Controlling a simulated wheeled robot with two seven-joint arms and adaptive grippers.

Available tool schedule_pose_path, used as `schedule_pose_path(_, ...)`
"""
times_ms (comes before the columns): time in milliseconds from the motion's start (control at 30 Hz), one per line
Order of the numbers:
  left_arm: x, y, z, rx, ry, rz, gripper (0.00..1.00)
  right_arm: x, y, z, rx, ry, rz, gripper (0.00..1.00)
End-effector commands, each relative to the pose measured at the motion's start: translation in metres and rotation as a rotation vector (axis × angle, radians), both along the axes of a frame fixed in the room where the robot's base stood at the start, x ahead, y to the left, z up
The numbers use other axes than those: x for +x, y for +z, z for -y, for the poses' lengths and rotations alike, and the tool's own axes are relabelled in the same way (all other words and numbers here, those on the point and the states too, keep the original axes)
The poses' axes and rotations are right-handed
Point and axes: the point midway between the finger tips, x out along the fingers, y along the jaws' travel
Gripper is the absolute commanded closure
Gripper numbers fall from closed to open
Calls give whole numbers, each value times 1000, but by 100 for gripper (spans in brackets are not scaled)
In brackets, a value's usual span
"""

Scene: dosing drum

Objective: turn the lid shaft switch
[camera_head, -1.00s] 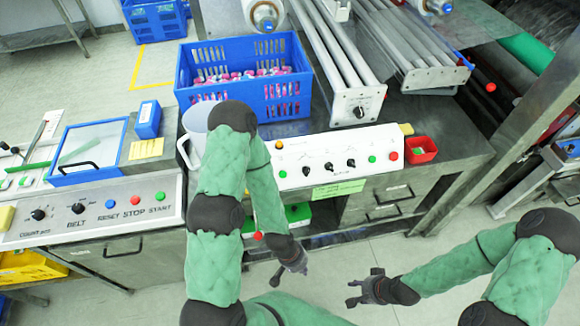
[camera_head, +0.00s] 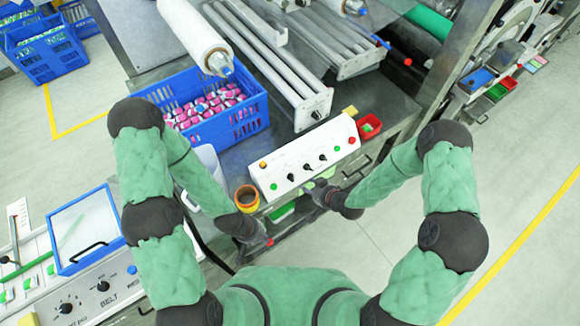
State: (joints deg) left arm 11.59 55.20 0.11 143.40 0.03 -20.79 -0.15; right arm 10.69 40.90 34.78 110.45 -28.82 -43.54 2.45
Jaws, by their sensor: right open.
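The white control box (camera_head: 264,179) stands at the front edge of the metal table. Its sloped face has three black rotary knobs: a left one (camera_head: 290,177), a middle one (camera_head: 307,167) and a right one (camera_head: 323,157). Another black knob (camera_head: 316,115) is on the end plate of the roller unit. The labels are too small to read, so I cannot tell which is the lid shaft switch. My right gripper (camera_head: 313,188) is open, just in front of the box's lower edge, below the knobs. My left gripper (camera_head: 266,240) hangs low, left of it; its fingers are hard to make out.
A brown and yellow cup-like ring (camera_head: 247,198) is beside the box's left end. A blue crate (camera_head: 232,126) of pink packets stands behind. Another panel (camera_head: 90,287) lies lower left. Floor is free at right.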

Motion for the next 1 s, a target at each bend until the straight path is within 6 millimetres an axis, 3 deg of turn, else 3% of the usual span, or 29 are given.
schedule_pose_path(67,-1,5,0,0,-1,-2,100,3,6,-1,3,4,12,57)
schedule_pose_path(233,-1,5,0,0,-1,-2,100,8,0,-6,3,7,17,57)
schedule_pose_path(1000,-1,14,0,0,0,-1,100,62,-60,-51,3,5,16,57)
